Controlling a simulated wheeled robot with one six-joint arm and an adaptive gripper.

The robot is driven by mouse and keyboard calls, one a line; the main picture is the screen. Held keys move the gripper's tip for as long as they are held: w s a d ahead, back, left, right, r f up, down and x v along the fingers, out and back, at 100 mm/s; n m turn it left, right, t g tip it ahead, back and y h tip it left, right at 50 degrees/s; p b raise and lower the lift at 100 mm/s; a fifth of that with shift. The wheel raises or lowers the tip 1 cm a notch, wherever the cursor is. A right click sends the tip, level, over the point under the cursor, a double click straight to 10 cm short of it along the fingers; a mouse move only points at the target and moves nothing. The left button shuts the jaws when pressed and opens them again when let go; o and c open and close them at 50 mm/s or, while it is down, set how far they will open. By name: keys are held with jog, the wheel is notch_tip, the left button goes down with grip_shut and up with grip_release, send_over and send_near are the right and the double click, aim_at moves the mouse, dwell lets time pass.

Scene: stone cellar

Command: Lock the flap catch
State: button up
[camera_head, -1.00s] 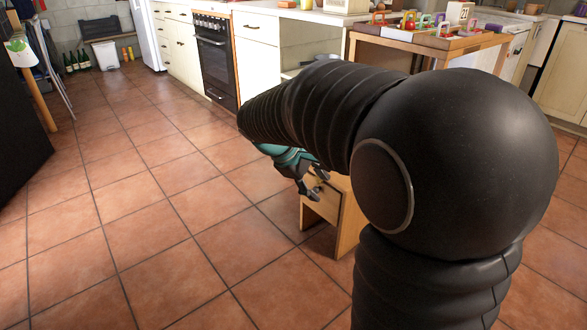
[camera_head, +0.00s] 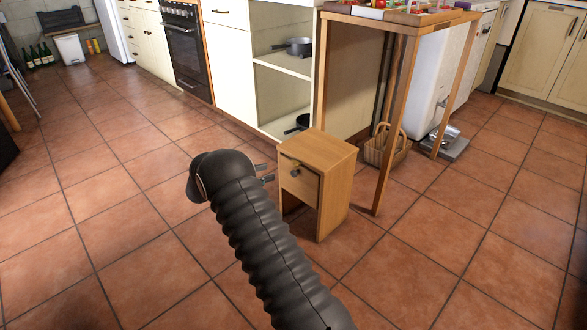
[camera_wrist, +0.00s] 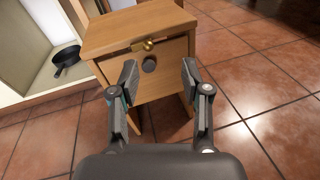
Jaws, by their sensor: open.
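A small wooden cabinet (camera_head: 332,190) stands on the tiled floor, and its top (camera_wrist: 137,24) shows in the wrist view. Its front has a square flap (camera_wrist: 166,80) with a dark round knob (camera_wrist: 149,64). The flap looks shut. Above the knob is the catch, a small brass piece (camera_wrist: 147,45) on a thin bar near the flap's upper edge. The bar looks roughly level. My gripper (camera_wrist: 159,73) is open and empty in front of the flap, its fingertips either side of the knob in the picture. In the head view my gripper (camera_head: 265,173) is left of the cabinet, apart from it.
A tall wooden table (camera_head: 396,70) stands behind the cabinet, with a wicker basket (camera_head: 383,147) beneath. Open shelves (camera_head: 283,65) hold dark pans at the back. The tiled floor left of the cabinet is clear.

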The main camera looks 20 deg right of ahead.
aim_at(296, 165)
notch_tip(296, 165, down, 4)
jog(key=w+n+t+h, duration=0.1)
jog(key=w+n, duration=0.1)
jog(key=w+d, duration=0.2)
jog(key=d, duration=1)
jog(key=shift+w+d, duration=0.15)
jog(key=shift+d, duration=0.15)
jog(key=shift+f, duration=0.1)
grip_shut()
